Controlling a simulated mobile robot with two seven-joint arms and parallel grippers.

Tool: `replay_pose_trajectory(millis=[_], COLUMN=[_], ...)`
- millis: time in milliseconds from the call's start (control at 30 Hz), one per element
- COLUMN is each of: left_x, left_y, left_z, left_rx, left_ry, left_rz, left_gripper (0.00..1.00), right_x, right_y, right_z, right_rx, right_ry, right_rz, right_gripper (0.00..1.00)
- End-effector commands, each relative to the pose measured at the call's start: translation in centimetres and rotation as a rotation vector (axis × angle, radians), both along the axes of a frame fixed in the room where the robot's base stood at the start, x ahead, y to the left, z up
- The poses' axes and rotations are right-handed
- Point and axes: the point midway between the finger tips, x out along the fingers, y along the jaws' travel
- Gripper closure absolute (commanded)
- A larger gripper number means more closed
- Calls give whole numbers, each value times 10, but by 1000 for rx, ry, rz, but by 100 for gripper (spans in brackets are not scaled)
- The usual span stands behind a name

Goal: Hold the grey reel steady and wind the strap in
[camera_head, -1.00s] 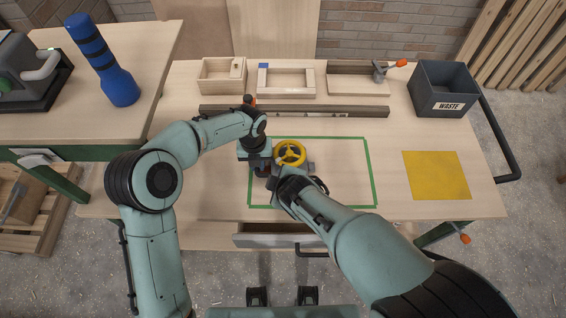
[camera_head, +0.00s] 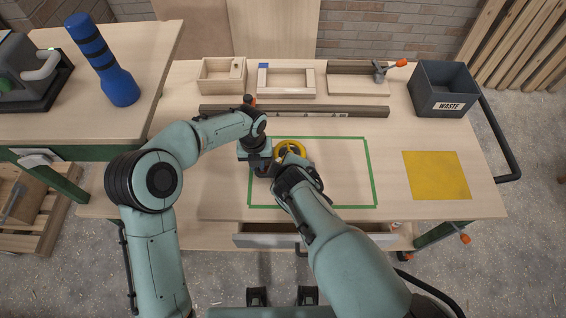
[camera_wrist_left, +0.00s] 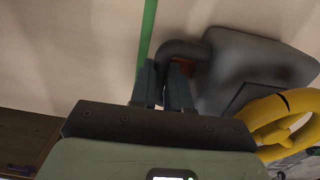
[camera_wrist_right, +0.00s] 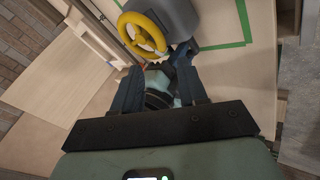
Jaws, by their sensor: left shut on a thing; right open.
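The grey reel shows in the left wrist view (camera_wrist_left: 240,70) with a dark curved handle (camera_wrist_left: 184,48). My left gripper (camera_wrist_left: 165,85) is shut on that handle. The reel's yellow wheel (camera_head: 289,150) is partly hidden by my right arm in the head view; it shows as a ring in the right wrist view (camera_wrist_right: 129,40). My right gripper (camera_wrist_right: 158,76) is open, with the wheel just beyond its fingertips, apart from it in that view. Part of my left arm shows between its fingers. I cannot make out the strap.
A green outline (camera_head: 371,175) marks the bench around the reel. A long grey rail (camera_head: 340,111) lies behind it. Wooden trays (camera_head: 222,76), a waste bin (camera_head: 441,90) and a yellow mat (camera_head: 436,175) stand clear. The bench right of the reel is free.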

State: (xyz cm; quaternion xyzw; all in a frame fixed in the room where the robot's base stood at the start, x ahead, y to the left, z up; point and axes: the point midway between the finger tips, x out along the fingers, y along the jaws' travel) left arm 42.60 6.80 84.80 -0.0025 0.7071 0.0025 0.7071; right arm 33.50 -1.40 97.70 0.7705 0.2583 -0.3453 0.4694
Motion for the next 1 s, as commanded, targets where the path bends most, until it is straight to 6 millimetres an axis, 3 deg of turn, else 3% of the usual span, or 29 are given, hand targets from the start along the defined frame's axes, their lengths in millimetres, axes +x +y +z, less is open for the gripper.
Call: replay_pose_trajectory(millis=[500,933,967,1000], left_x=[0,0,0,0], left_y=[0,0,0,0], left_z=[0,0,0,0], left_rx=[0,-1,-1,-1], left_ry=[-1,-1,-1,-1], left_rz=[0,0,0,0], left_gripper=[100,100,100,100], right_x=[41,45,45,45], right_y=[4,6,6,6], right_z=[-51,-56,-56,-56], right_rx=[-2,1,1,1], right_ry=[1,0,0,0], right_rz=[-2,1,1,1], right_gripper=[58,58,64,77])
